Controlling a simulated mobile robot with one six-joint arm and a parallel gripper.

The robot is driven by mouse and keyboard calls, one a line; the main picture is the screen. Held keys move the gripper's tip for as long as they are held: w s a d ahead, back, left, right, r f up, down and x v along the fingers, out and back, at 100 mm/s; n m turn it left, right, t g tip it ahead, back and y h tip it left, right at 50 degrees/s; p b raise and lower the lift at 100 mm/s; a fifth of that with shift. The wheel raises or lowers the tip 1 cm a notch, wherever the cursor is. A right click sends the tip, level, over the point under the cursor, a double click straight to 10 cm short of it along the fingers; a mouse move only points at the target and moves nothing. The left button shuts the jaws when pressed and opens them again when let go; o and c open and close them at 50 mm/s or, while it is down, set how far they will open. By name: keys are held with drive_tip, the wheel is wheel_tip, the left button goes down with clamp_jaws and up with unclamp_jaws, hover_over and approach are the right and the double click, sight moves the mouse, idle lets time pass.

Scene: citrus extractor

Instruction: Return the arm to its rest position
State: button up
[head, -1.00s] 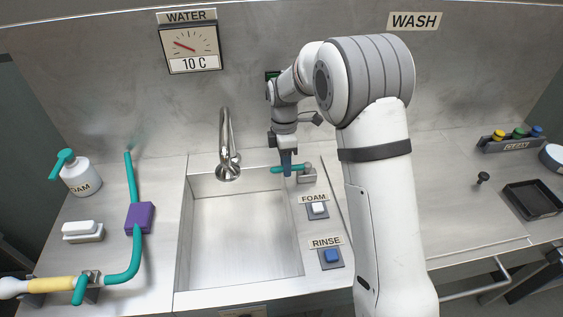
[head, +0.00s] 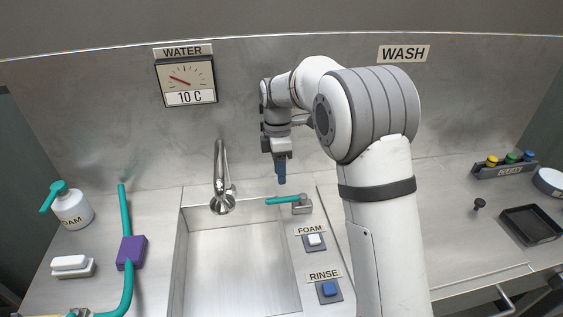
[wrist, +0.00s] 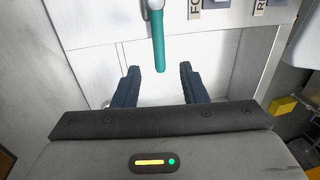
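My gripper (head: 281,178) hangs fingers down above the back right corner of the sink, over the teal tap lever (head: 283,200). In the head view its blue fingers are clear of the lever. In the wrist view my gripper (wrist: 157,88) has its two dark blue fingers spread apart with nothing between them. The teal lever (wrist: 159,45) shows beyond the fingertips, on its grey mount. The arm is bent at the elbow, in front of the back wall.
The sink (head: 240,265) and chrome faucet (head: 220,180) are left of and below my gripper. FOAM (head: 314,240) and RINSE (head: 329,289) buttons sit right of the sink. A foam bottle (head: 73,208), white block (head: 72,264) and purple block (head: 131,252) are at left. A black tray (head: 531,224) is at right.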

drive_tip(key=s+d+r+m+t, duration=0.2)
drive_tip(key=s+d+r+m, duration=0.6)
drive_tip(key=s+d+m, duration=0.3)
drive_tip(key=s+d+f+m+t, duration=0.1)
drive_tip(key=s+d+m, duration=0.3)
drive_tip(key=s, duration=0.4)
drive_tip(key=s+d+f+m+t, duration=0.1)
drive_tip(key=s+d+m, duration=0.3)
drive_tip(key=s, duration=0.3)
drive_tip(key=shift+s+d+f+m+t+y, duration=0.2)
drive_tip(key=shift+s+d+m+t+y, duration=0.15)
drive_tip(key=shift+m, duration=0.55)
drive_tip(key=shift+s+a, duration=0.1)
